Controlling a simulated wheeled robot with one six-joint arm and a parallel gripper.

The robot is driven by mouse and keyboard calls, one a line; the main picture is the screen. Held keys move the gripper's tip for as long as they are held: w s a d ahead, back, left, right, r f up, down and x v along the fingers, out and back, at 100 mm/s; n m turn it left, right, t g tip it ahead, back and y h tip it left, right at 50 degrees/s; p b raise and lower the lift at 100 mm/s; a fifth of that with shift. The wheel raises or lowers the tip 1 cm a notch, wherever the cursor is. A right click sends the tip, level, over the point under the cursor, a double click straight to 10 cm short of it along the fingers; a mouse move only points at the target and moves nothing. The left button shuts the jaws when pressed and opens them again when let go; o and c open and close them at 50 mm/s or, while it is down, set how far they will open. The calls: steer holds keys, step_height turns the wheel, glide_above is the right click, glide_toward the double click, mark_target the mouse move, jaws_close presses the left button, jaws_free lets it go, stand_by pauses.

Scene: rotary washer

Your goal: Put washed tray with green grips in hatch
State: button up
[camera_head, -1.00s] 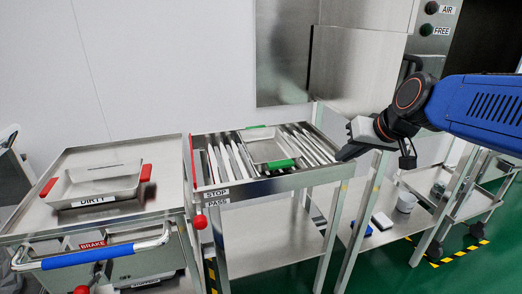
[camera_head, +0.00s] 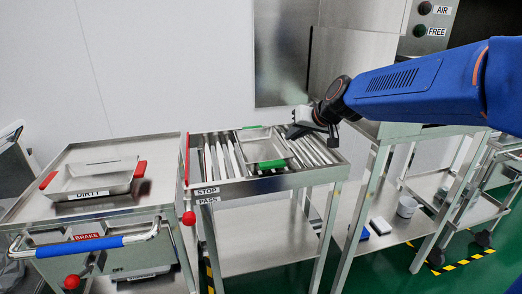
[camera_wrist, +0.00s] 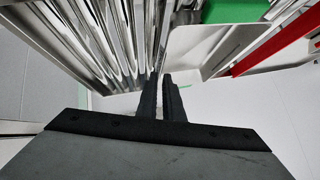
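The tray with green grips (camera_head: 262,134) is a shallow steel tray lying on the roller table. Its near green grip (camera_head: 272,164) faces the front; the far one barely shows. Part of the tray (camera_wrist: 205,45) and a green grip (camera_wrist: 235,11) show at the upper right of the wrist view. My gripper (camera_head: 300,130) is just right of the tray, above the rollers. In the wrist view its two dark fingers (camera_wrist: 161,78) stand close together with a narrow gap and nothing between them. A steel panel (camera_head: 282,55) rises behind the table; I cannot tell whether it is the hatch.
A tray with red grips (camera_head: 92,181) sits on the left cart, labelled DIRTY. The roller table has a red lever knob (camera_head: 188,218) and STOP and PASS labels. Lower shelves at right hold a cup (camera_head: 406,207) and small items.

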mark_target(282, 141)
steer(key=shift+x, duration=4.3)
steer(key=shift+r, duration=0.1)
jaws_close()
